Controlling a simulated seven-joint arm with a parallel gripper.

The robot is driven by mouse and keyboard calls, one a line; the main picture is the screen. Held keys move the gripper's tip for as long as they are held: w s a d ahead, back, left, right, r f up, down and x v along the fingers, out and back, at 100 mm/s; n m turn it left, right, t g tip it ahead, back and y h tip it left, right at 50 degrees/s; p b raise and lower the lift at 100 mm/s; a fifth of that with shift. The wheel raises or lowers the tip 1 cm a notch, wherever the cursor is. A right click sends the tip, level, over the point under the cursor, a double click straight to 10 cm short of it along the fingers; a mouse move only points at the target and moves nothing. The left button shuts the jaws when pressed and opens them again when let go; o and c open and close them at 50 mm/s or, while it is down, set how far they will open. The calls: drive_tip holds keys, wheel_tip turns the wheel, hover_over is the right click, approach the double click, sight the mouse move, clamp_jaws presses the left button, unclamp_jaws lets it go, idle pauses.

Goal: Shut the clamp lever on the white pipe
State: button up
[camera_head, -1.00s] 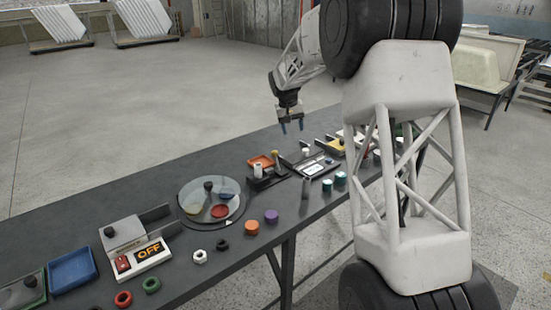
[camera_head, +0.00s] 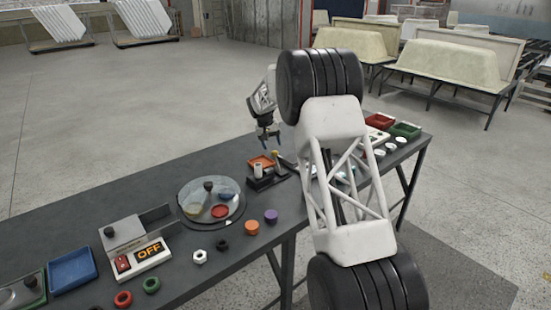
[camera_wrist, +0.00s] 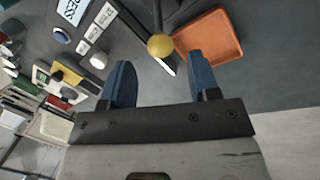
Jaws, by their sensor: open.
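The clamp's yellow lever knob (camera_head: 275,154) stands raised beside the short white pipe (camera_head: 257,171), which is upright on the dark clamp base (camera_head: 266,182). My gripper (camera_head: 269,139) is open and empty, a little above the knob, pointing down. In the wrist view, the yellow knob (camera_wrist: 160,45) on its grey rod lies between and just beyond the two blue fingertips of my gripper (camera_wrist: 160,62), with no visible contact.
An orange tray (camera_head: 262,162) sits behind the clamp; it shows right of the knob in the wrist view (camera_wrist: 210,36). A round turntable (camera_head: 211,203) stands to the left. My arm hides part of the table to the right. Purple (camera_head: 271,216) and orange (camera_head: 252,227) pieces lie in front.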

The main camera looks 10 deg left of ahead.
sight(274, 151)
drive_tip(key=shift+f, duration=0.1)
idle(0.3)
drive_tip(key=shift+x, duration=3.75)
clamp_jaws()
